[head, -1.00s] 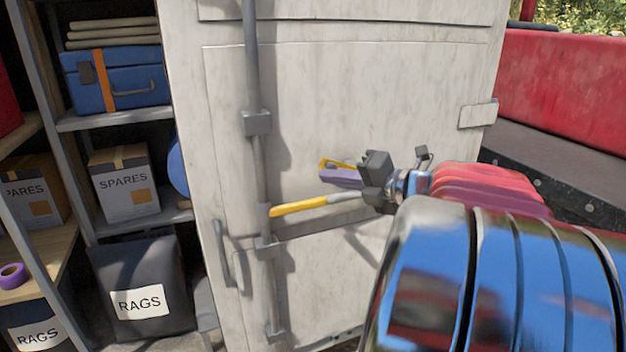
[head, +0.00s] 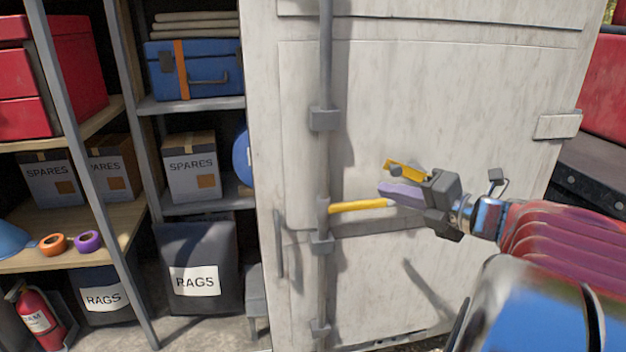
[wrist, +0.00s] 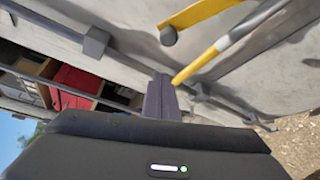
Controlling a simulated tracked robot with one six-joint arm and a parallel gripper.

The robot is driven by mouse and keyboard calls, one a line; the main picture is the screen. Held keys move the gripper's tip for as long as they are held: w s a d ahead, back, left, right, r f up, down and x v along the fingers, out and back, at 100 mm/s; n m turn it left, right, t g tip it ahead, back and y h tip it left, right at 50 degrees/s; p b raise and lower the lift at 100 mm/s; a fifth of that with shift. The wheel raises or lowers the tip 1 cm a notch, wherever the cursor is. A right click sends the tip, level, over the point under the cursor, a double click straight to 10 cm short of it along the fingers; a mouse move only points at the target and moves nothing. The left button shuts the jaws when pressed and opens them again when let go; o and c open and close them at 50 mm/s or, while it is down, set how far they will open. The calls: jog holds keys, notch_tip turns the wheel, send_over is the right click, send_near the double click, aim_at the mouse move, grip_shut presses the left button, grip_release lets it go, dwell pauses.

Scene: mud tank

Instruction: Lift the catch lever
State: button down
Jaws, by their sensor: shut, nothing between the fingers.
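A short flat yellow lever (head: 402,167), which looks like the catch lever, sits on the pale door just above my fingers. In the wrist view this lever (wrist: 195,14) is at the top, beside a dark round knob. A long handle with a yellow grip (head: 352,206) lies across the door below it; its grip (wrist: 197,66) and grey bar also show in the wrist view. My gripper (head: 388,192), with purple fingers, is shut and empty. It is in front of the long handle and hides part of it. The fingertips (wrist: 160,82) look apart from the short lever; contact with the handle cannot be told.
A vertical locking rod (head: 325,165) with brackets runs down the door (head: 430,90). Shelves on the left hold a blue case (head: 208,72), spares boxes (head: 190,165) and a rags bin (head: 192,245). A red block (head: 612,90) stands at the right.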

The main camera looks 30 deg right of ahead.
jog(key=v, duration=0.7)
jog(key=shift+f, duration=0.1)
dwell(0.4)
